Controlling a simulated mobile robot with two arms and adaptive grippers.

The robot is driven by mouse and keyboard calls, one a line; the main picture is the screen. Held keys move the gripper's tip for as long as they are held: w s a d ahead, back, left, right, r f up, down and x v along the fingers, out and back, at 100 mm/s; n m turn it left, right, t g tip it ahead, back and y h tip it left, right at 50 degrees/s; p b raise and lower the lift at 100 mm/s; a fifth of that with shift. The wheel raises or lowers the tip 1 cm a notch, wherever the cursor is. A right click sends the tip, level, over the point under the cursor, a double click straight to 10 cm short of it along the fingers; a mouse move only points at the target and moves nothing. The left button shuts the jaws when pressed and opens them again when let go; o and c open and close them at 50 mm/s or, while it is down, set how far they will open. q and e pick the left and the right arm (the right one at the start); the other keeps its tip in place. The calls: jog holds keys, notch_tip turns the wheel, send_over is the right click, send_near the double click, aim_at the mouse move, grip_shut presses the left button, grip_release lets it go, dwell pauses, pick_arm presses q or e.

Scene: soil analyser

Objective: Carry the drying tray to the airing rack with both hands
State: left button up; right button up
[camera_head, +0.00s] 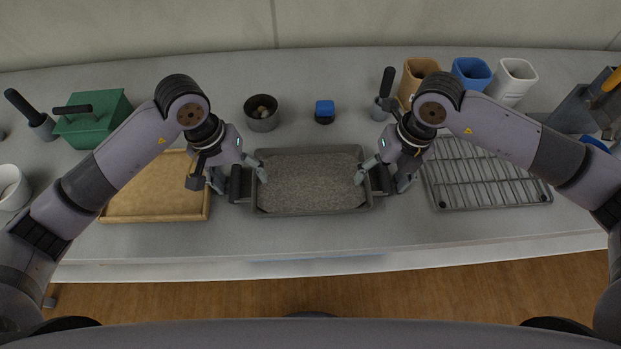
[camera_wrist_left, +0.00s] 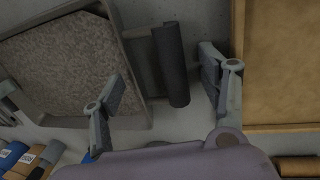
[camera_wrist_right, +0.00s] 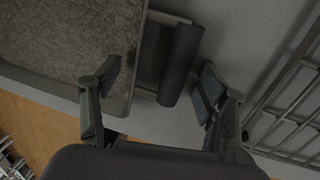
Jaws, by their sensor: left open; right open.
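The drying tray (camera_head: 311,212) is a grey rectangular tray full of grey-brown soil, flat on the bench in the middle of the head view. It has a dark bar handle at each short end. My left gripper (camera_head: 232,180) is open at the left handle (camera_wrist_left: 171,65), one finger on each side of it in the left wrist view. My right gripper (camera_head: 385,178) is open at the right handle (camera_wrist_right: 181,63), which lies between its fingers in the right wrist view. The airing rack (camera_head: 490,207), a metal wire grid, lies on the bench to the right of the tray.
A wooden board-like tray (camera_head: 150,215) lies left of the drying tray. Behind stand a grey pot (camera_head: 262,120), a small blue-capped item (camera_head: 324,111), a green box (camera_head: 92,125) and several cups, including a blue one (camera_head: 471,73). A narrow bench strip separates tray and rack.

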pick_arm(q)
jog(key=shift+c, duration=0.4)
pick_arm(e)
jog(key=shift+c, duration=0.4)
pick_arm(q)
grip_shut()
pick_arm(e)
grip_shut()
